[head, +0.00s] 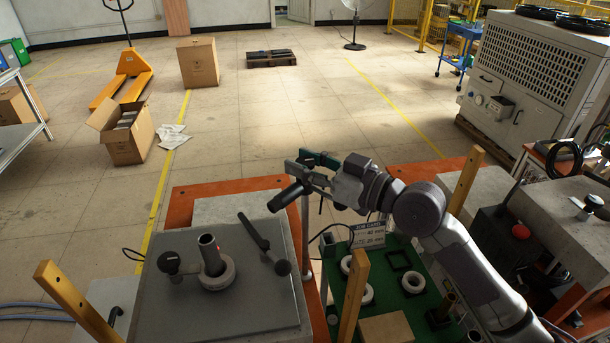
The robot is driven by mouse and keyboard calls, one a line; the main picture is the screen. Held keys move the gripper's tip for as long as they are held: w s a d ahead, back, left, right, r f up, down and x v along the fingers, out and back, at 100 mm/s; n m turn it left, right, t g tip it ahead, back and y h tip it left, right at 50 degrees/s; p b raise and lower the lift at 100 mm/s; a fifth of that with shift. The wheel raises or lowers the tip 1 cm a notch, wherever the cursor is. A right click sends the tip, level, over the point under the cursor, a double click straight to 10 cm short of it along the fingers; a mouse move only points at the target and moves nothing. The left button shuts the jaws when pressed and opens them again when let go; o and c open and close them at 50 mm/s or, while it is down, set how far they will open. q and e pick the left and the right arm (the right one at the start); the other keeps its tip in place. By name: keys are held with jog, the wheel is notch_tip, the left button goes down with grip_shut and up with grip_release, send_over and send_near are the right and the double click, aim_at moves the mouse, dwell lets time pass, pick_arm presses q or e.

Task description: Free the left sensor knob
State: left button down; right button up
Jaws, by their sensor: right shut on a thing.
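My right gripper (313,172) reaches in from the right and is shut on a black knob at the top of a thin grey post (305,238). The fingers hide much of that knob. A black cylindrical sensor (287,197) sticks out to the left from the post, just below the fingers. Another black knob (168,262) is at the left on the grey heater top (200,320), beside a white ring with an upright dark tube (210,255). My left gripper is not in view.
A black lever (264,245) lies across the heater top's right side. A green board (405,312) with white rings, a job card (368,236) and a wooden block is below my right arm. Yellow posts (352,300) stand at the corners. The floor beyond is mostly open.

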jog(key=o, duration=1.2)
jog(key=shift+c, duration=0.2)
jog(key=v, duration=1.2)
